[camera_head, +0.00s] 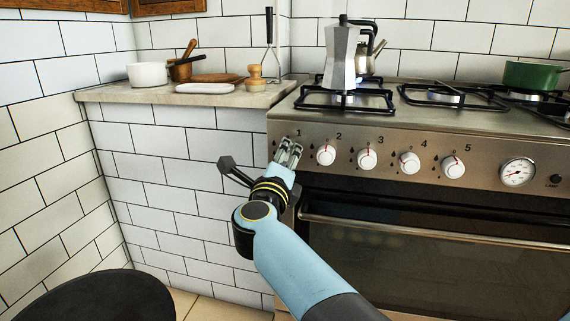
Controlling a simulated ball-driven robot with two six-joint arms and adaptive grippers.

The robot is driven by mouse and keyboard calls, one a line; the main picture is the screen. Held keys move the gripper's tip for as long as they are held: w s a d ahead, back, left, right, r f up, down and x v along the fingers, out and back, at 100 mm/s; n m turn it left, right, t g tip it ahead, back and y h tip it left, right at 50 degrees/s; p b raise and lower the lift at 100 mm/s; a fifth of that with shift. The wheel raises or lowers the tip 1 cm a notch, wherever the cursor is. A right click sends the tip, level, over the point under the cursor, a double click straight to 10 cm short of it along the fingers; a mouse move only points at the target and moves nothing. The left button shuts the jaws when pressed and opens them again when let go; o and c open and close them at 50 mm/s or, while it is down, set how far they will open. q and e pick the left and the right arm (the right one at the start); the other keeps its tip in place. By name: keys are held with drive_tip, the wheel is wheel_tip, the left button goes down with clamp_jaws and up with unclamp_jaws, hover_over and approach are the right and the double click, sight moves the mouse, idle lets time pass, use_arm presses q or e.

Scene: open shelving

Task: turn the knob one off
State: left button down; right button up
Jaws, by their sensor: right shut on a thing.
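The stove's steel front panel (480,143) carries a row of knobs numbered 1 to 5. My right gripper (289,150) is at the left end of the row, just below the number 1, and is shut on knob one. Its fingers hide knob one, so I cannot tell how that knob is turned. Knob two (326,156), knob three (367,159), knob four (410,162) and knob five (453,166) are white with red marks, to the right of the gripper. My left gripper is not in view.
A moka pot (341,58) and a kettle (369,62) stand on the left burners, with a bluish glow beneath. A green pot (533,76) is at the right. The oven handle (430,230) runs below the knobs. The counter (130,96) at left holds several kitchen items.

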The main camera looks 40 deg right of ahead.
drive_tip(key=shift+f+m+b, duration=0.2)
drive_tip(key=shift+m+b, duration=0.1)
drive_tip(key=shift+m, duration=0.4)
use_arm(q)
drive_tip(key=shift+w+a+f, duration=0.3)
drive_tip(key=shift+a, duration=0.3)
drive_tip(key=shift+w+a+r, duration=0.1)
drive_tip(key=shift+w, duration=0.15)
use_arm(e)
drive_tip(key=shift+m, duration=0.3)
drive_tip(key=o, duration=1.2)
drive_tip(key=shift+r, duration=0.1)
drive_tip(key=shift+c, duration=0.2)
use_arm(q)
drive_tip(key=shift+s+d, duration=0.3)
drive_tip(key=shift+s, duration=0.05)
